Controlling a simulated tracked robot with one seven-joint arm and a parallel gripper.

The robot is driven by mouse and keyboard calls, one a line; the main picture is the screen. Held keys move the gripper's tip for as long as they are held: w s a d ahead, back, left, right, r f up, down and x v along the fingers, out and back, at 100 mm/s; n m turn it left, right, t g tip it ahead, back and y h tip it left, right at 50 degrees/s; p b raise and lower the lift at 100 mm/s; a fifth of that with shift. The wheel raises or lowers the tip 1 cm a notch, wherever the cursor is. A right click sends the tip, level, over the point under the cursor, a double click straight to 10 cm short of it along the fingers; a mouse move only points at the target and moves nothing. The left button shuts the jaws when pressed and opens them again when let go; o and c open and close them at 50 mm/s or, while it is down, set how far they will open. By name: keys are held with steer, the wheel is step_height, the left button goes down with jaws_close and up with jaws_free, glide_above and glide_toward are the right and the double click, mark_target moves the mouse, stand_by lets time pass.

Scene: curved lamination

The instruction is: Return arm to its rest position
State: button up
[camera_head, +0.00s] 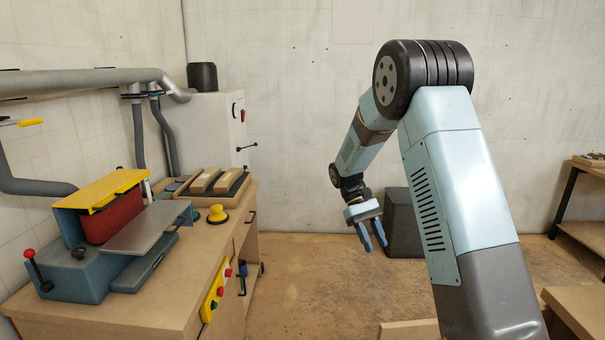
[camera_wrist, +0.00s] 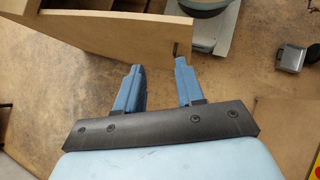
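My gripper (camera_head: 374,246) hangs in the air in the middle of the head view, on the bent arm, with its blue fingers pointing down. The two fingers stand apart with nothing between them. In the wrist view my gripper (camera_wrist: 159,66) also shows a clear gap between its fingers. A wooden panel edge (camera_wrist: 135,37) lies beyond the fingertips, and I cannot tell how far.
A workbench (camera_head: 125,310) with a yellow-topped sander (camera_head: 104,189) stands at left. A white cabinet (camera_head: 207,125) and a dark grey box (camera_head: 402,222) are behind. Wooden furniture (camera_head: 590,310) is at lower right. The floor (camera_head: 305,275) between is open.

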steer(key=s+d+r+m+t+y, duration=0.35)
steer(key=s+r+t, duration=0.55)
steer(key=s+r, duration=1)
steer(key=s+r+t, duration=0.1)
steer(key=s+t, duration=0.3)
steer(key=s, duration=0.5)
steer(key=shift+s+d+m+y, duration=0.25)
steer(key=shift+m+y, duration=0.1)
steer(key=shift+m, duration=0.1)
steer(key=shift+d, duration=0.1)
